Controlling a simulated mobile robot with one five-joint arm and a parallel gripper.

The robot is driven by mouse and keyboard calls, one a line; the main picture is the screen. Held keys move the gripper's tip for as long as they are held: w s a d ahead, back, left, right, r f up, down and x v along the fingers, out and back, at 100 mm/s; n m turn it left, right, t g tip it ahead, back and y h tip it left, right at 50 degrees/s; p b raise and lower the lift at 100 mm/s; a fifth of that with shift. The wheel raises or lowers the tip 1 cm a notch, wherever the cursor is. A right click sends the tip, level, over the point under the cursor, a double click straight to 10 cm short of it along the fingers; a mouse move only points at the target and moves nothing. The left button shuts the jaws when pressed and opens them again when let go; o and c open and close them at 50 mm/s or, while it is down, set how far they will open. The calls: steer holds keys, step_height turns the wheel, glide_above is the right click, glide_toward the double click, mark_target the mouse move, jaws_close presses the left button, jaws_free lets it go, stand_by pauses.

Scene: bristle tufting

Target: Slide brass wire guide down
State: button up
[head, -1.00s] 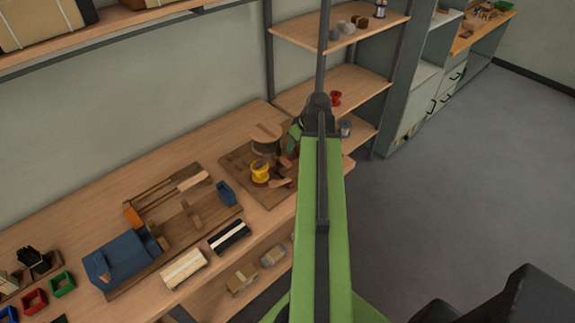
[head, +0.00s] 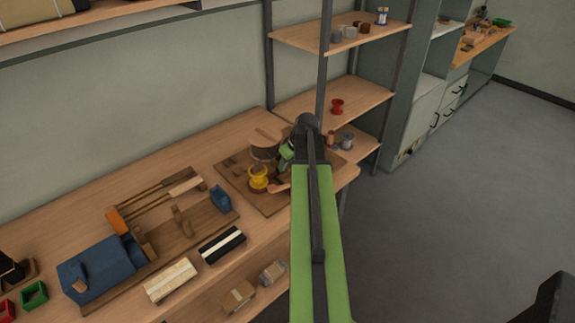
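My green arm reaches out to a brown wooden board (head: 240,190) at the right part of the bench. My gripper (head: 283,168) is small and partly hidden by my own arm, next to a round wooden piece (head: 265,137) and a yellow spool (head: 258,179) on the board. Orange-brown parts (head: 279,188) lie beside the spool. I cannot make out the brass wire guide for certain, nor whether the fingers are open or shut.
Brushes (head: 222,244) lie at the bench's front edge.

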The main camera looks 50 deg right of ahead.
jaws_close()
stand_by(1.1)
